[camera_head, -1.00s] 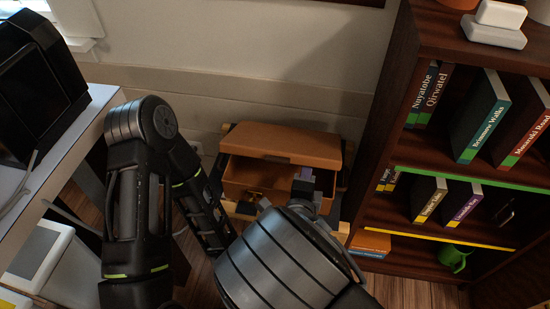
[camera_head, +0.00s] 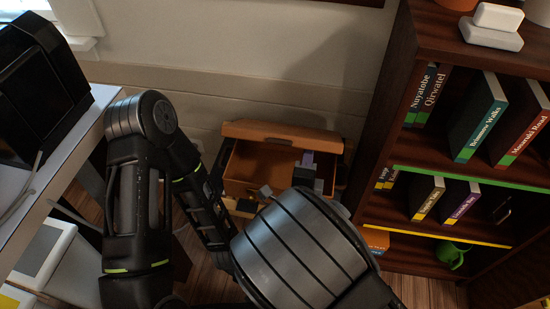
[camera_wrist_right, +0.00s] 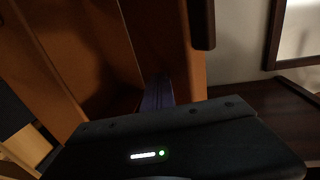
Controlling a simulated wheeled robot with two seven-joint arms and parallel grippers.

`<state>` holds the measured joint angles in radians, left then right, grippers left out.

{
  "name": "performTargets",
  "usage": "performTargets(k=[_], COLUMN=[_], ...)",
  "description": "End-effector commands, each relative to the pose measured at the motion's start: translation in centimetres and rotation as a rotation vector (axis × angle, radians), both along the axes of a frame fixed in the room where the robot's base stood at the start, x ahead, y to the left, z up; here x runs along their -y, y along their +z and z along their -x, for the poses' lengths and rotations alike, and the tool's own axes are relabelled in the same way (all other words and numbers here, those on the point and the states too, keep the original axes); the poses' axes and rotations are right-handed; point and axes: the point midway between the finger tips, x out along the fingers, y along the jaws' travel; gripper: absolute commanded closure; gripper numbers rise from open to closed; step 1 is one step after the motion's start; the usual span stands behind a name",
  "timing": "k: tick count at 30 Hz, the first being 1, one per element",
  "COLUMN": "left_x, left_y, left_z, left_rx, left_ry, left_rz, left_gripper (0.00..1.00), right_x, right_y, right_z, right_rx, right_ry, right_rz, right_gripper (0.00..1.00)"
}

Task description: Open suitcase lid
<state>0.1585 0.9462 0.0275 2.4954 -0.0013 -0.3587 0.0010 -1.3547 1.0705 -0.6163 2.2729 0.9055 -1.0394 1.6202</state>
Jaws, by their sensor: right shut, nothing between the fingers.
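The orange-brown suitcase (camera_head: 240,187) stands low against the wall between the desk and the bookshelf. My right gripper (camera_head: 308,160) is shut and empty at the right part of the opening, just in front of the lid. Contact with the lid cannot be told. In the right wrist view, a purple-grey finger (camera_wrist_right: 157,95) shows beside orange suitcase surfaces (camera_wrist_right: 185,45). My right forearm hides the suitcase's lower right front.
A dark wooden bookshelf (camera_head: 400,110) with books and a green mug (camera_head: 452,255) stands close on the right. A white desk (camera_head: 60,150) with a black device (camera_head: 40,85) is on the left. The wall is close behind the suitcase.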

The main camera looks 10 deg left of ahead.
Motion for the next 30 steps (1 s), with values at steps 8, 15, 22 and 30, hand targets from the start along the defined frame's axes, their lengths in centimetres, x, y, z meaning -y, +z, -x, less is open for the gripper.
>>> performTargets(k=[8, 15, 22, 30], left_x=[0.0, 0.0, 0.0, 0.0], left_y=[0.6, 1.1, 1.1, 1.3], left_z=[0.0, 0.0, 0.0, 0.0], left_rx=[0.0, 0.0, 0.0, 0.0], left_ry=[0.0, 0.0, 0.0, 0.0], left_rz=[0.0, 0.0, 0.0, 0.0], left_gripper=[1.0, 1.0, 1.0, 1.0], right_x=[0.0, 0.0, 0.0, 0.0], right_y=[1.1, 2.3, 2.4, 2.8], right_z=[-0.6, -1.5, -1.6, -2.0], right_rx=[0.0, 0.0, 0.001, 0.001], right_ry=[-0.003, -0.001, 0.0, 0.0], right_rz=[-0.004, -0.002, -0.001, -0.002], right_gripper=[1.0, 1.0, 1.0, 1.0])
